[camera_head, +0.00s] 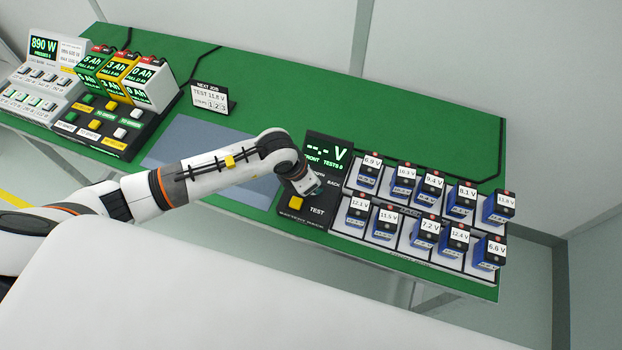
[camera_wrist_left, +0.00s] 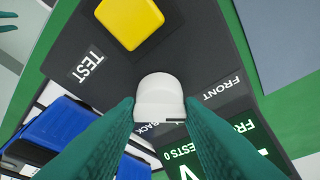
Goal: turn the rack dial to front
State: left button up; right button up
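The rack dial (camera_wrist_left: 158,98) is a white knob on the dark tester panel in the left wrist view, between the labels FRONT (camera_wrist_left: 222,87) and BACK (camera_wrist_left: 149,130). A short dark mark shows at its lower right edge. My left gripper (camera_wrist_left: 160,103) has its two green fingers on either side of the dial, seemingly against it. In the head view the left gripper (camera_head: 312,187) is low over the panel and hides the dial. The tester display (camera_head: 327,150) reads "--.- V", FRONT, TESTS 0. My right gripper is not in view.
The yellow TEST button (camera_wrist_left: 130,20) is close beside the dial. A rack (camera_head: 345,232) of several blue voltage-tagged batteries stands right of the panel. A NEXT JOB sign (camera_head: 210,97) stands behind. The green table (camera_head: 420,120) is bare at the back right.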

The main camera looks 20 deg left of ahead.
pick_arm(q)
jog(key=o, duration=0.4)
jog(key=shift+c, duration=0.2)
jog(key=b+v, duration=0.3)
jog(key=v, duration=0.9)
